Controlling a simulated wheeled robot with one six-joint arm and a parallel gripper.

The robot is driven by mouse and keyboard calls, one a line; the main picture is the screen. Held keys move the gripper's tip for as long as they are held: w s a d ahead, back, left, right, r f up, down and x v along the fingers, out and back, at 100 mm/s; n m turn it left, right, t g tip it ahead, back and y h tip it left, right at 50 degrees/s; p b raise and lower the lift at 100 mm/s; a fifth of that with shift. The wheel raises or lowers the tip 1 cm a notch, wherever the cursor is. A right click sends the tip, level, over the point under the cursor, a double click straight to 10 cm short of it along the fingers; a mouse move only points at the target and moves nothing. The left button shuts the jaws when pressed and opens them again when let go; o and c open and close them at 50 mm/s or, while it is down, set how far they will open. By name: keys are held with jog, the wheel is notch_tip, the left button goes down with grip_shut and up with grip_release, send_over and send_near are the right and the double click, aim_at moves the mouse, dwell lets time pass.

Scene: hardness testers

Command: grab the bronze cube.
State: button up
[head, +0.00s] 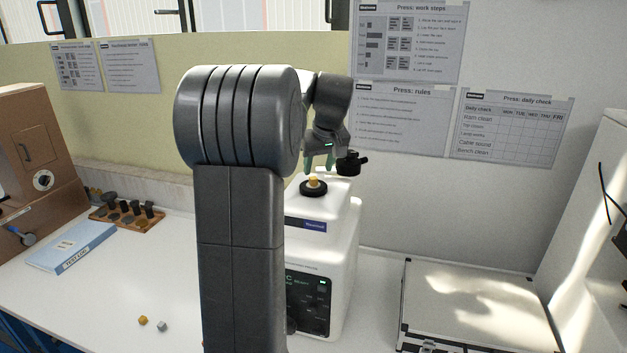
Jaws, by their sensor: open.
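A small gold-brown cube (143,320) lies on the white bench at the lower left, beside a small silver-grey cube (162,326). Another small golden-orange piece (313,181) sits on the round black plate (313,190) on top of the white machine. The frame is too coarse to tell which of the two golden pieces is bronze. My gripper (319,162) is open, its greenish fingertips pointing down just above the piece on the machine. My own arm hides part of the machine and bench.
The white machine (340,260) stands at the centre, with a black part (351,163) close right of my gripper. A silver case (480,300) lies at right.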

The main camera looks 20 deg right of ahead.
aim_at(314, 178)
jog(key=p+x, duration=0.1)
jog(key=x, duration=0.3)
jog(key=shift+w+a+f, duration=0.15)
jog(key=shift+w, duration=0.05)
jog(key=shift+c, duration=0.4)
grip_shut()
